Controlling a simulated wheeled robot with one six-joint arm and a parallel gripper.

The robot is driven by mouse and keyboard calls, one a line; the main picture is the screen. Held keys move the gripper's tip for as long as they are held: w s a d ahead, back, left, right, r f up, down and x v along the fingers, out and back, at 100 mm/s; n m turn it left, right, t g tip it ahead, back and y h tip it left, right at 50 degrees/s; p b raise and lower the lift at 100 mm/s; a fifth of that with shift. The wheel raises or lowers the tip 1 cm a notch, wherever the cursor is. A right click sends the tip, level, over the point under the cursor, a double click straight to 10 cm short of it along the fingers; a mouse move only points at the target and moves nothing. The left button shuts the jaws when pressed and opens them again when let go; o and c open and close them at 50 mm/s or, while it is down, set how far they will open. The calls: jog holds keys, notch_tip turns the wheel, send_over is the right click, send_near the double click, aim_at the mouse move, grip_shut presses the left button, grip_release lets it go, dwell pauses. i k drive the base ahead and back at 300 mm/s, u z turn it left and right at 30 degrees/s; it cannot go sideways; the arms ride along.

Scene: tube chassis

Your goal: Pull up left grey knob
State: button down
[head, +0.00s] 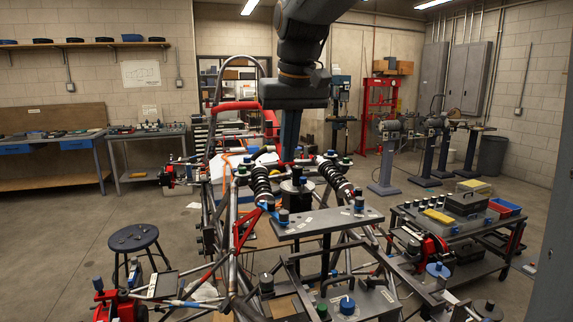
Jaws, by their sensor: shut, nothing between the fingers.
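My gripper (289,157) hangs from the arm at the top middle, pointing down, its fingers together and empty. It is seen above and behind the front grey plate (322,223) of the tube chassis; I cannot tell its exact height over the parts below. Small dark grey knobs stand on the chassis: one at the plate's left end (283,216), and one lower down, on the front left (266,282). Which of them is the left grey knob is not clear. Both are upright and apart from the gripper.
Two coil-spring shocks (260,184) (337,180) and chassis tubes crowd the area below the gripper. A blue knob (347,305) and a green knob (321,311) sit on the front box. A stool (133,238) stands left, a tool cart (455,237) right. Open floor lies around.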

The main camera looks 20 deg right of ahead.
aim_at(359, 202)
jog(key=k, duration=1.5)
